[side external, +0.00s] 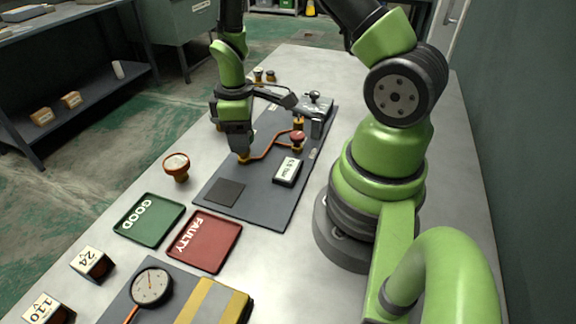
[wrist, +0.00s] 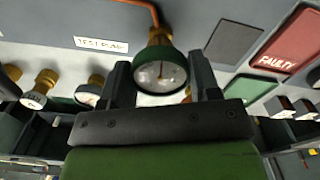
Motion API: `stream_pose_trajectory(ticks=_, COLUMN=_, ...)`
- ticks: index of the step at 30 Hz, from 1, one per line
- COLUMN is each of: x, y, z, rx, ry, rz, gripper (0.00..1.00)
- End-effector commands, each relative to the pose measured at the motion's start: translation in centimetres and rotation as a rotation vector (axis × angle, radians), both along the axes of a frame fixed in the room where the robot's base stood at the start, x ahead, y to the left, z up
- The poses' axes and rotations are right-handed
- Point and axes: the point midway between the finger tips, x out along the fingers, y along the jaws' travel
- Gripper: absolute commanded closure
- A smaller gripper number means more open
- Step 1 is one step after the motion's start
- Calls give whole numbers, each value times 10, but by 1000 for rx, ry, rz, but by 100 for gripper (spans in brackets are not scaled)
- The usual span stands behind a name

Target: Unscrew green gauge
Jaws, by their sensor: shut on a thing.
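The green gauge (wrist: 160,74) shows in the wrist view with a green rim, a white dial and a brass fitting above it. A copper pipe (wrist: 143,12) leads to that fitting. My gripper (wrist: 163,82) has one finger on each side of the gauge and is shut on it. In the side external view my gripper (side external: 242,155) points down at the brass end of the copper pipe on the dark grey board (side external: 262,200). The gauge itself is hidden there behind the fingers.
A green GOOD tray (side external: 149,220) and a red FAULTY tray (side external: 207,241) lie in front of the board. An orange-rimmed gauge (side external: 177,164) stands left of it.

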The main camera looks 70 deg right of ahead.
Motion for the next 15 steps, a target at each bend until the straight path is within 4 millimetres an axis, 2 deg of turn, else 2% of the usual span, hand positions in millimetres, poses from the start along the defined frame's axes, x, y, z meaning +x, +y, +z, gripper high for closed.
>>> stream_pose_trajectory(ticks=4, x=0, y=0, z=0, rx=0, ry=0, rz=45, gripper=66)
stream_pose_trajectory(ticks=9, x=0, y=0, z=0, rx=0, ry=0, rz=217, gripper=66)
stream_pose_trajectory(ticks=15, x=0, y=0, z=2, rx=0, ry=0, rz=211, gripper=66)
